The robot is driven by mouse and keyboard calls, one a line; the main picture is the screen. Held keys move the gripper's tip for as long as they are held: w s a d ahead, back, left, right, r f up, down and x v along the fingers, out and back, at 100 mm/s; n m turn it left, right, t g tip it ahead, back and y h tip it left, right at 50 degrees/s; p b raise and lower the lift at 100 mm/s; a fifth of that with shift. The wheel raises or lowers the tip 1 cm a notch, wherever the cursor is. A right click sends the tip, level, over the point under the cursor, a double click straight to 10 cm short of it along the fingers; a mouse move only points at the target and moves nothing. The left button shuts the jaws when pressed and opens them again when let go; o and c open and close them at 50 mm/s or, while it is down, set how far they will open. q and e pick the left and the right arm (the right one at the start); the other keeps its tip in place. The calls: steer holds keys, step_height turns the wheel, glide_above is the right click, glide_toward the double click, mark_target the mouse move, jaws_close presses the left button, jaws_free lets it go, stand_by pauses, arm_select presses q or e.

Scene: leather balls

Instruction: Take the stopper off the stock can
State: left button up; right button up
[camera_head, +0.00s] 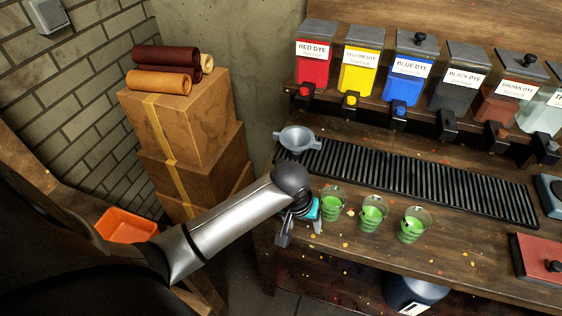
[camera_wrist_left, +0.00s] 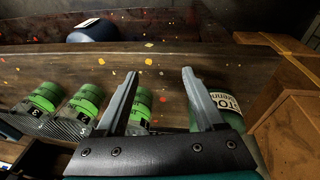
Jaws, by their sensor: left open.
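The stock can (camera_wrist_left: 265,128) shows only in part in the left wrist view, at the right behind one finger. It is greenish, with a white label of which a few letters show. Its stopper is not visible in either view. In the head view I cannot make the can out; my left arm covers that part of the bench. My left gripper (camera_head: 300,230) is at the bench's left front corner. In the left wrist view its two fingers (camera_wrist_left: 161,76) are apart with nothing between them. My right gripper is not in view.
Three glasses of green liquid (camera_head: 372,213) stand right of the gripper, close by. A grey funnel (camera_head: 297,139) and black slatted rack (camera_head: 420,180) lie behind. Dye dispensers (camera_head: 359,68) line the back. Stacked boxes (camera_head: 175,115) stand left. A blue drum (camera_head: 415,291) is below the bench.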

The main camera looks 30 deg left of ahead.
arm_select(q)
steer(key=w+a+r+n+y+p, duration=0.1)
steer(key=w+a+r+n, duration=0.15)
steer(key=r, duration=0.35)
steer(key=w+a+r+n+p, duration=0.2)
steer(key=w+r, duration=0.1)
steer(key=r, duration=0.4)
steer(key=n+g+y, duration=0.1)
steer(key=n+y, duration=0.1)
steer(key=n, duration=0.2)
glide_toward(281, 162)
steer(key=x, duration=0.4)
steer(key=shift+w+f, duration=0.3)
steer(key=shift+s+x, duration=0.15)
steer(key=shift+x, duration=1.25)
steer(key=shift+s+x, duration=0.2)
steer(key=shift+x, duration=1.15)
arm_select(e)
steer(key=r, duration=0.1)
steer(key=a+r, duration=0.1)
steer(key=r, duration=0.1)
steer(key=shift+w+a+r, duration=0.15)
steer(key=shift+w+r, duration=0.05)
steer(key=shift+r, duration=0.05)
arm_select(q)
jaws_close()
